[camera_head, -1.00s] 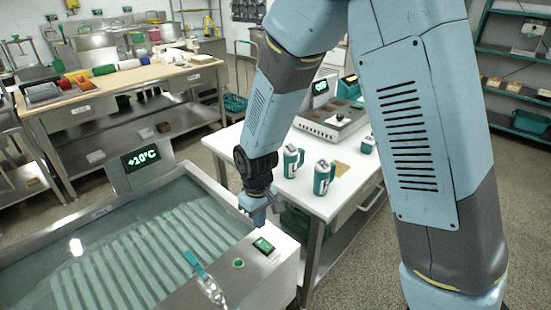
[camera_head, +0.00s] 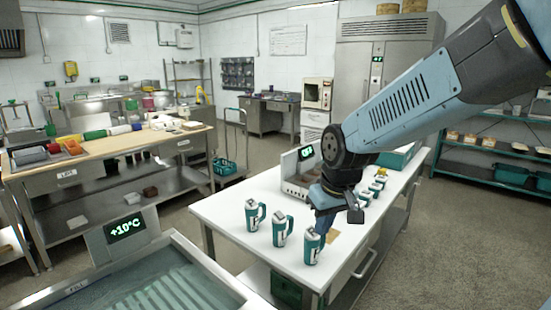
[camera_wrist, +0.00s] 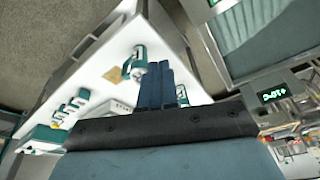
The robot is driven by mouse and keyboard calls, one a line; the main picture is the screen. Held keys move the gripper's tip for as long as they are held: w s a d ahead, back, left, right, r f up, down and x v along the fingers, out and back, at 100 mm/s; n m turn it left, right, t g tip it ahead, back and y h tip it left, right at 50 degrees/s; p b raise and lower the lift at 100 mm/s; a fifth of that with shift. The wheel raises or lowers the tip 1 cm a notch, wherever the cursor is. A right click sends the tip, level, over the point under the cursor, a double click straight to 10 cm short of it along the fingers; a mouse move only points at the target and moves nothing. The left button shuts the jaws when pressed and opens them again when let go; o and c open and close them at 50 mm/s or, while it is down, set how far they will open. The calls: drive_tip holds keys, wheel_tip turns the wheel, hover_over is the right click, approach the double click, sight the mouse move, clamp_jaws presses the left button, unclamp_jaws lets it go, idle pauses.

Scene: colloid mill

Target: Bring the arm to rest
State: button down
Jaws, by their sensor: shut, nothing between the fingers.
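My gripper (camera_head: 321,232) hangs over the white table (camera_head: 235,212), its blue fingers pointing down. In the wrist view the two fingers (camera_wrist: 156,72) lie together, shut and empty. The fingers overlap the right mug in the head view; I cannot tell the gap in depth. In the wrist view one mug (camera_wrist: 138,60) shows just beside the fingertips.
A device with a lit display (camera_head: 306,153) and several small green items (camera_head: 375,186) stand further back on the table. A basin with a +10°C display (camera_head: 125,229) is at the front left. A wooden-topped bench (camera_head: 110,145) stands behind it. Floor shows between them.

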drive_tip(key=s+d+r+m+t+h, duration=0.1)
drive_tip(key=s+d+r+m+t, duration=0.2)
drive_tip(key=s+d+r, duration=0.7)
drive_tip(key=s+d+m, duration=0.1)
drive_tip(key=d, duration=0.1)
drive_tip(key=shift+s+d+m, duration=0.3)
drive_tip(key=shift+s+d, duration=0.05)
idle(0.4)
